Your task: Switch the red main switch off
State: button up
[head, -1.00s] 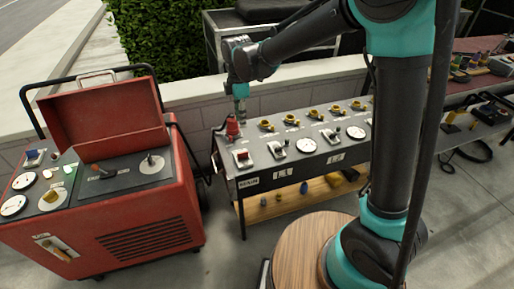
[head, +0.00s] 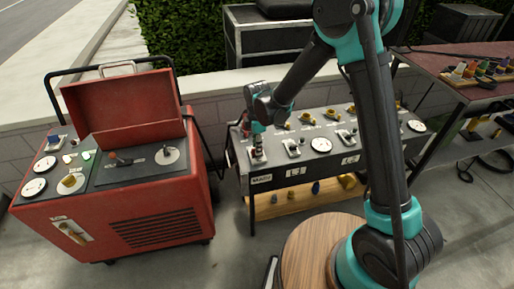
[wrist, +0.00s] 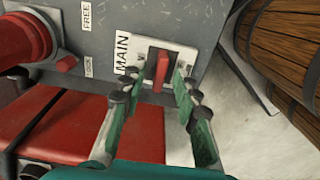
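The red main switch (wrist: 151,63) is a small red lever on a white plate beside the label "MAIN" (wrist: 122,52) in the wrist view. In the head view its plate (head: 258,158) is at the left end of the panel table. My gripper (wrist: 171,72) is open, with its two green fingers pointing at the switch plate. The fingertips are close to the lever, which shows beside the left fingertip; I cannot tell whether they touch. In the head view my gripper (head: 257,141) is just above the switch and hides part of it.
A red knob (wrist: 25,38) stands left of the switch in the wrist view. The panel table (head: 330,165) also carries other switches, yellow valves and gauges. A red machine (head: 120,215) with a raised lid stands to the left. Wooden barrels (wrist: 290,50) are at the wrist view's right.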

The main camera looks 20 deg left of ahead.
jog(key=shift+f, duration=0.6)
grip_shut()
jog(key=shift+s, duration=0.1)
jog(key=shift+s+d+f+t+y, duration=0.1)
jog(key=shift+s+d+t+y, duration=0.1)
jog(key=shift+s+t+y, duration=0.3)
jog(key=shift+s+d+t+y, duration=0.1)
jog(key=shift+d+t+y, duration=0.1)
jog(key=shift+t, duration=0.5)
jog(key=shift+s+d+f+t+y, duration=0.15)
jog(key=shift+t+y, duration=0.25)
jog(key=shift+t, duration=0.25)
jog(key=shift+s+d+t+y, duration=0.1)
jog(key=shift+t+y, duration=0.3)
jog(key=shift+t, duration=0.25)
jog(key=shift+a, duration=0.1)
grip_release()
